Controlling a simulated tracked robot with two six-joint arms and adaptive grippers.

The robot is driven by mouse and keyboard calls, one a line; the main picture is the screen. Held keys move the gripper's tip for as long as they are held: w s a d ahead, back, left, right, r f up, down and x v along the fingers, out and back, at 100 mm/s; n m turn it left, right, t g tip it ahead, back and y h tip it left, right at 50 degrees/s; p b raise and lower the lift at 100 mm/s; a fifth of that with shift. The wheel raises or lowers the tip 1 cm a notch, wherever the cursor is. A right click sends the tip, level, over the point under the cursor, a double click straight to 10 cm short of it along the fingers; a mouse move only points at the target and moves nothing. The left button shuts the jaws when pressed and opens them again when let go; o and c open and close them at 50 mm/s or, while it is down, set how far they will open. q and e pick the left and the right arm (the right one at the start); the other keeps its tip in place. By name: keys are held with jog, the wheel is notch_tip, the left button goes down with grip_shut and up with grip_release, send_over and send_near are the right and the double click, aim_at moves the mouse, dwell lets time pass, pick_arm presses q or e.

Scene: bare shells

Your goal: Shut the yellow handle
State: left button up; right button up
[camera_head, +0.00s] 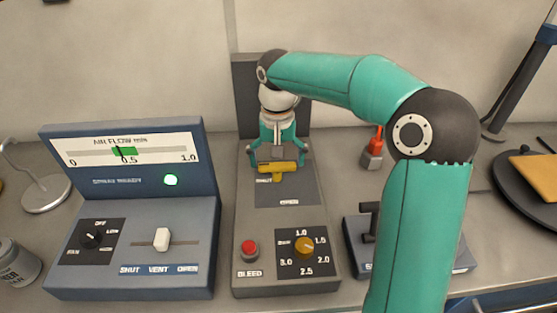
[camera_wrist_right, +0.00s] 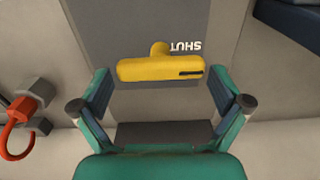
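The yellow handle (camera_head: 277,167) is on the dark plate of the middle console, its bar lying crosswise. Its short stem meets the plate beside the SHUT label; the OPEN label is nearer the console's front. The yellow handle also shows whole in the right wrist view (camera_wrist_right: 160,69), with SHUT upside down beside the stem. My right gripper (camera_head: 277,158) is open at the handle's far side, its fingers spread wide. In the wrist view the fingers stand left and right below the bar, with a visible gap and nothing between them. My left gripper is not in view.
The middle console (camera_head: 251,215) also carries a red BLEED button (camera_head: 250,247) and an orange dial (camera_head: 305,245). The air flow console (camera_head: 135,272) stands left, with a green lamp lit. A red-topped part (camera_head: 373,148) and a small dark console (camera_head: 358,232) stand right.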

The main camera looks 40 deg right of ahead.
aim_at(278, 164)
notch_tip(278, 164, up, 12)
dwell(0.8)
jog(key=shift+s+f, duration=0.1)
jog(key=shift+f, duration=0.05)
